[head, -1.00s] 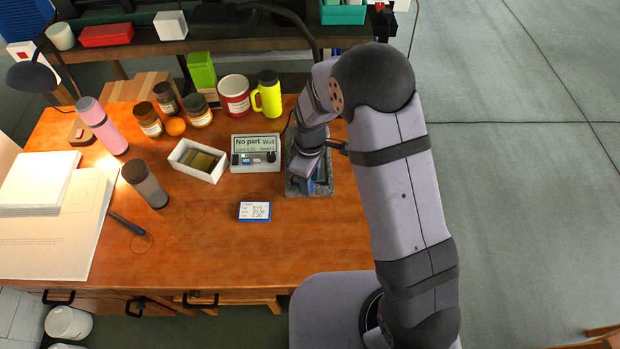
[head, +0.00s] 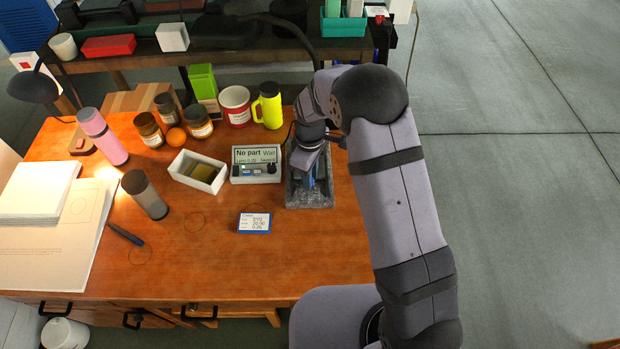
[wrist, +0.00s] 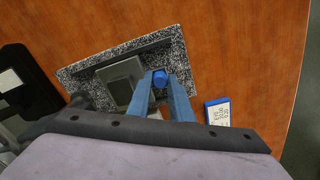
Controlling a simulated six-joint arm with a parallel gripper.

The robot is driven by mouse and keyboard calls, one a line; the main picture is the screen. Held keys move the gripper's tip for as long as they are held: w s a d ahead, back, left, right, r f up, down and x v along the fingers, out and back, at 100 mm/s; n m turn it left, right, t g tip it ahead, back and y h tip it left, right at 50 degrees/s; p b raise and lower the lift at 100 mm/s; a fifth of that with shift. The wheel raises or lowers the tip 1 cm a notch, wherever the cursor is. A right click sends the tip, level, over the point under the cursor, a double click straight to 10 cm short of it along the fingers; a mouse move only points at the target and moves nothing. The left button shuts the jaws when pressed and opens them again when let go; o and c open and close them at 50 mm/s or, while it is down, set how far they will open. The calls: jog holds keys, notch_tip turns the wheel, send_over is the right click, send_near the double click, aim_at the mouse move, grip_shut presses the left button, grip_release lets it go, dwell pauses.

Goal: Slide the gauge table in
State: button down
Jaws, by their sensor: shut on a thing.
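The gauge base is a speckled grey stone slab (head: 308,196) on the right part of the wooden desk. It also shows in the wrist view (wrist: 86,76). A grey metal block, seemingly the gauge table (wrist: 120,80), sits on the slab. My gripper (head: 312,180) is down over the slab. In the wrist view its two blue fingers (wrist: 160,82) are shut on a small blue knob (wrist: 160,77) beside the grey block. Whether the knob joins the block is hard to see. My arm hides the far part of the gauge in the head view.
A display box (head: 257,164) reading "No part" stands just left of the slab. A white tray (head: 197,171) with flat pieces lies farther left. A blue-edged card (head: 254,223) lies in front.

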jog(key=c, duration=1.6)
grip_release()
jog(key=shift+r+b, duration=0.95)
jog(key=shift+r, duration=2.75)
